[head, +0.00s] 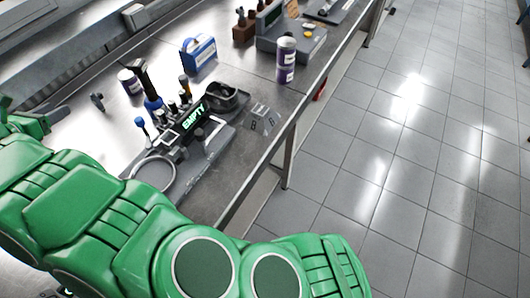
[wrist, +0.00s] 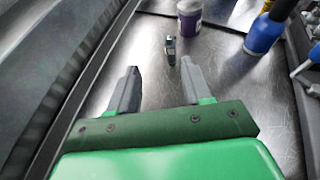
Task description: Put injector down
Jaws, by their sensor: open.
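A small dark grey part, likely the injector (wrist: 171,52), stands on the steel bench ahead of my gripper in the wrist view. It also shows in the head view (head: 97,102), on the left part of the bench. My gripper (wrist: 160,82) is open, with two grey fingers spread apart and nothing between them. The part is just beyond the fingertips, apart from them. In the head view my green arm fills the lower left and the fingers cannot be made out.
A purple-and-white canister (wrist: 189,18) stands behind the part. A blue-handled tool (wrist: 262,36) is to the right. In the head view, a fixture with an "EMPTY" display (head: 193,117), a blue box (head: 199,53) and a taller canister (head: 286,60) occupy the bench. The floor (head: 420,150) at right is clear.

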